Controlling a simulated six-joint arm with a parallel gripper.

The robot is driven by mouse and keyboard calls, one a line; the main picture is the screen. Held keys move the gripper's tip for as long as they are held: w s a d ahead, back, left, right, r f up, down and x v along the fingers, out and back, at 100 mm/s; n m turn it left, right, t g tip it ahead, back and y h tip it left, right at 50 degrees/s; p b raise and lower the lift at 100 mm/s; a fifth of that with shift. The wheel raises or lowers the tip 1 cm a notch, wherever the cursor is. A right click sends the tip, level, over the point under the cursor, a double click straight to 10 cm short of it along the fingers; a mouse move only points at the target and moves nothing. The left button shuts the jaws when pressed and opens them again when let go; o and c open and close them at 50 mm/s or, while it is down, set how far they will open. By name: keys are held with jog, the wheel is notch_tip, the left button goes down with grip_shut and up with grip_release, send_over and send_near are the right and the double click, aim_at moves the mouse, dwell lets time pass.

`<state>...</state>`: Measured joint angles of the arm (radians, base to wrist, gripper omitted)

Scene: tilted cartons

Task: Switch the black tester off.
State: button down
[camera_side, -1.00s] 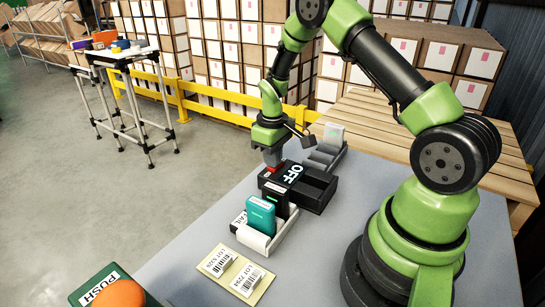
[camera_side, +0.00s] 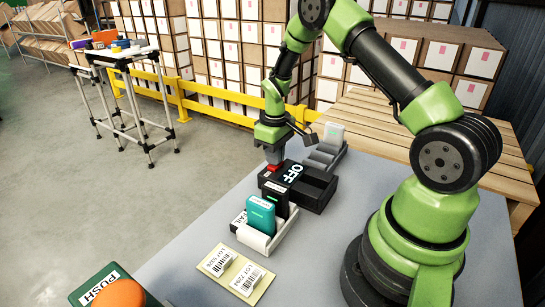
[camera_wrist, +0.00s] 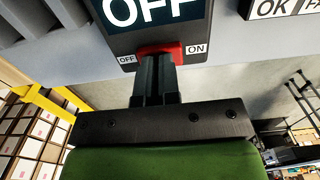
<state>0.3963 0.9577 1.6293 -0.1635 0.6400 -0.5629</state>
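The black tester (camera_side: 313,187) lies on the grey table, its screen reading OFF in large white letters. The screen also shows at the top of the wrist view (camera_wrist: 150,10), partly cut off. A red switch (camera_wrist: 174,48) sits on the tester's edge, between a small OFF label on the left and an ON label on the right. In the side view the red switch (camera_side: 273,168) shows just below my fingers. My gripper (camera_wrist: 159,62) has its two fingers together, tips at the red switch; whether they touch it is hard to tell.
A white holder (camera_side: 253,238) with a teal unit (camera_side: 261,215) and a black unit (camera_side: 276,198) stands in front of the tester. A grey stepped rack (camera_side: 322,155) stands behind it. A label card (camera_side: 233,274) and a push button (camera_side: 118,293) are at the front.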

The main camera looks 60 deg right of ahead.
jog(key=shift+d, duration=0.2)
jog(key=shift+r, duration=0.15)
notch_tip(320, 180, up, 14)
jog(key=d, duration=0.2)
dwell(0.6)
jog(key=s+a+r+m+t, duration=0.1)
jog(key=s+a+r+t, duration=0.2)
jog(key=s+a+r, duration=0.3)
jog(key=s+a+r+m+t, duration=0.2)
jog(key=s+a+r, duration=0.35)
jog(key=a, duration=0.35)
jog(key=s+a+m+t+y, duration=0.1)
jog(key=s+a+t+y, duration=0.1)
jog(key=s, duration=0.4)
jog(key=shift+s+a, duration=0.35)
jog(key=shift+a, duration=0.5)
